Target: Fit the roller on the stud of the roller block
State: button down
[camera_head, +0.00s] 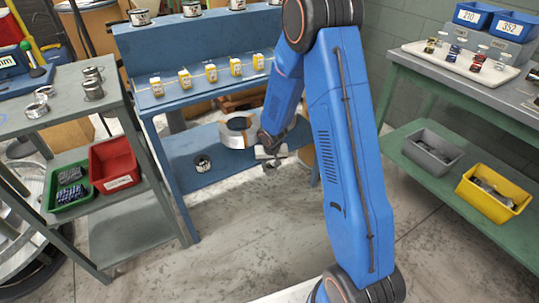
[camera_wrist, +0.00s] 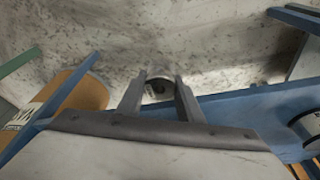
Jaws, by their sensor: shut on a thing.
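My gripper (camera_head: 270,157) is at the end of the blue arm, in front of the blue bench and above the floor. In the wrist view my gripper (camera_wrist: 160,88) has its two grey fingers on either side of a small round grey piece with a dark centre, which looks like the roller (camera_wrist: 158,91). The fingers are shut on it. In the head view the held piece is too small to make out clearly. I cannot pick out the roller block or its stud for sure in either view.
The blue bench (camera_head: 203,93) carries several yellow-and-white boxes and has a lower shelf with spools. A grey table (camera_head: 75,112) with metal rings stands left, with red (camera_head: 114,166) and green bins below. A green bench (camera_head: 415,72) stands right, with grey and yellow (camera_head: 492,196) bins below.

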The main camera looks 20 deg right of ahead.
notch_tip(320, 180, down, 8)
jog(key=w+n, duration=0.1)
jog(key=n, duration=0.1)
jog(key=shift+w+d+y, duration=0.3)
jog(key=shift+w+d, duration=0.05)
jog(key=shift+d, duration=0.05)
